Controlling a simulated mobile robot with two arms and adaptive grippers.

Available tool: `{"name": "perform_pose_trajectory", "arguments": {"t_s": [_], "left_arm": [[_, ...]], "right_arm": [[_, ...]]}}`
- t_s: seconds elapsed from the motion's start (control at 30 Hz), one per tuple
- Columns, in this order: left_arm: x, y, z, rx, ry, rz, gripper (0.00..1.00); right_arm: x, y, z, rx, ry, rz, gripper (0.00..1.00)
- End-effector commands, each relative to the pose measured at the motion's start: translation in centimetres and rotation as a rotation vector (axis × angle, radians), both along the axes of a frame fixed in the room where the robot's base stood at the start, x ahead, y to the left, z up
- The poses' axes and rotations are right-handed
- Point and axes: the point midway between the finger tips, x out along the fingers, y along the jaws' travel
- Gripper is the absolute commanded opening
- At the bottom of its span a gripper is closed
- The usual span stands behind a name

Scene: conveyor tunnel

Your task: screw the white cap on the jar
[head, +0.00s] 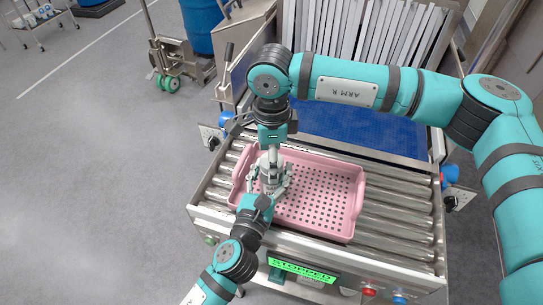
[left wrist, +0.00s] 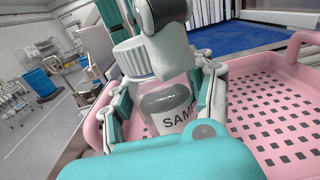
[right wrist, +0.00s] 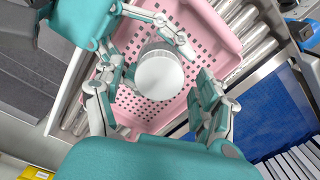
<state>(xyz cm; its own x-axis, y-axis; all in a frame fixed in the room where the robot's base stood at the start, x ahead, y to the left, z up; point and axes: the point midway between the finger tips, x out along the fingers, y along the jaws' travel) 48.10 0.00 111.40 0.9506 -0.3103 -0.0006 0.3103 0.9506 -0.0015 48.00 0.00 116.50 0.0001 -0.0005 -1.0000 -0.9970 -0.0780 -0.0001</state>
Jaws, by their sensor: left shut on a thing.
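The clear jar with a "SAMP…" label (left wrist: 168,108) stands in the pink tray, between the fingers of my left gripper (head: 268,188), which is shut on it. The white ribbed cap (left wrist: 130,58) is at the top of the jar; its round top (right wrist: 160,76) faces up in the right wrist view. I cannot tell how far the cap is seated. My right gripper (right wrist: 162,98) points down over the cap. Its fingers are spread on both sides, with gaps to the cap. In the head view the right gripper partly hides cap and jar.
The pink perforated tray (head: 325,190) rests on a roller conveyor (head: 395,215); its right part is empty. A blue belt (head: 340,130) lies behind, before hanging tunnel strips (head: 365,35). A green "STOPPED" sign (head: 303,271) hangs on the front edge.

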Motion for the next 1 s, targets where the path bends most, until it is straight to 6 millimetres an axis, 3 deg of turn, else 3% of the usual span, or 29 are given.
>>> {"name": "perform_pose_trajectory", "arguments": {"t_s": [0.23, 0.37, 0.8, 1.0], "left_arm": [[0.0, 0.0, 0.1, -0.001, -0.002, 0.000, 0.00], [0.0, 0.0, 0.1, -0.001, -0.002, 0.000, 0.00], [0.0, 0.0, 0.1, -0.001, -0.002, 0.000, 0.00], [0.0, 0.0, 0.1, -0.001, -0.002, 0.000, 0.00]], "right_arm": [[0.0, 0.0, 0.1, 0.000, 0.000, 0.000, 0.73], [0.1, 0.0, 1.2, 0.001, -0.002, 0.000, 0.73], [0.1, 0.1, 9.9, 0.001, -0.002, 0.000, 0.73], [0.1, 0.0, 11.7, 0.000, 0.000, 0.000, 0.73]]}}
